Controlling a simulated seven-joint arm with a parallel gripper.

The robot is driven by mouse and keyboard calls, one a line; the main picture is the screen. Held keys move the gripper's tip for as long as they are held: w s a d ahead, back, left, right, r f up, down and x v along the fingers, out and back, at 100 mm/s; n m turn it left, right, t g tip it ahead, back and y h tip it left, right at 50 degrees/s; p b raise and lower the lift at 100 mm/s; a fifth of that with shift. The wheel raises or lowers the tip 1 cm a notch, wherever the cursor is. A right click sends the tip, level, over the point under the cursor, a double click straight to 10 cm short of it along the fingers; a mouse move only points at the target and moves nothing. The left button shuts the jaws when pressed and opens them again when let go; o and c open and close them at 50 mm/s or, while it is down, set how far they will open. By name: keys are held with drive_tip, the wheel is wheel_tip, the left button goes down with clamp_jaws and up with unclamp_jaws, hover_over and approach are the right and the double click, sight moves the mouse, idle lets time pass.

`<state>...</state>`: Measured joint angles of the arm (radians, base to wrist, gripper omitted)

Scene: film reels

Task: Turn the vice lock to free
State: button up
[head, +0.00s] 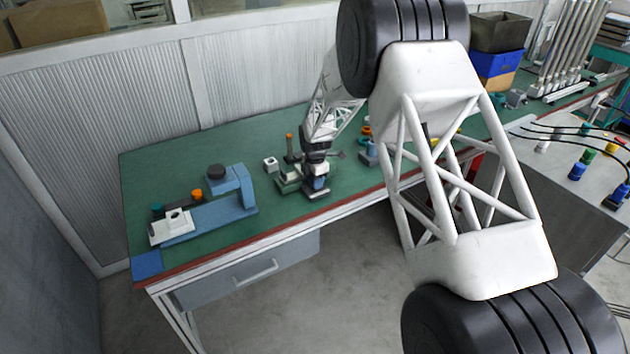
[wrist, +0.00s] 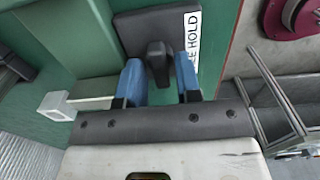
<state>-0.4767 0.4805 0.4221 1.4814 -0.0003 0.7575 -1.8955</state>
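The vice lock is a black lever knob (wrist: 157,62) on a dark square plate (wrist: 150,25) in the wrist view. A white label (wrist: 193,40) on the plate's right side ends in "HOLD"; its start is hidden behind a finger. My gripper (wrist: 160,82) has two blue fingers, one on each side of the knob. They are apart, with the knob's near end between them and a gap at least on the right. In the head view my gripper (head: 319,184) is low over the green bench, hiding the lock.
A green fixture (head: 288,184) with an orange-topped post stands left of my gripper. A pale block (head: 270,164) is beside it. A blue fixture (head: 215,212) stands further left on the bench (head: 150,180). Several small items stand right of my gripper.

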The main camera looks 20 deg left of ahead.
drive_tip(key=shift+o, duration=0.6)
drive_tip(key=shift+r, duration=3.9)
